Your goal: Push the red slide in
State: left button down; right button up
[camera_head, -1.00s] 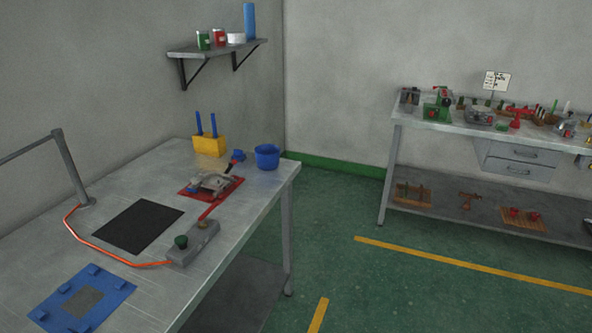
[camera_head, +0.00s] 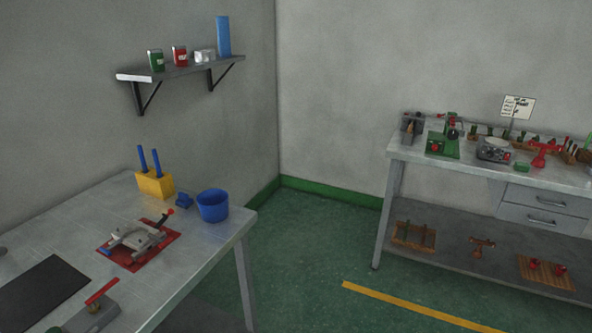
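I cannot tell for certain which part is the red slide. On the left table, a grey metal clamp-like device (camera_head: 136,240) sits on a red plate (camera_head: 120,256), with a lever tipped in red (camera_head: 169,213). Nearer, a red bar (camera_head: 101,291) rises at a slant from a grey box (camera_head: 92,317) cut by the bottom edge. On the far bench stand a green machine (camera_head: 443,146) and a red device (camera_head: 543,152), both small in view. Neither of my grippers is in view.
The left table (camera_head: 207,262) also holds a blue cup (camera_head: 213,206), a yellow block (camera_head: 155,184) with blue handles and a black mat (camera_head: 40,291). A wall shelf (camera_head: 180,70) hangs above. Green floor (camera_head: 310,240) lies open between table and far bench (camera_head: 403,156).

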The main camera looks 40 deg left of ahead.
aim_at(164, 242)
jog(key=i+l+u, duration=0.1)
jog(key=i+u, duration=0.3)
jog(key=i, duration=0.15)
jog(key=i+l+u, duration=0.5)
jog(key=u, duration=0.25)
jog(key=i+l+u, duration=0.25)
jog(key=u, duration=0.15)
jog(key=i+l+u, duration=0.35)
jog(key=k+j, duration=0.1)
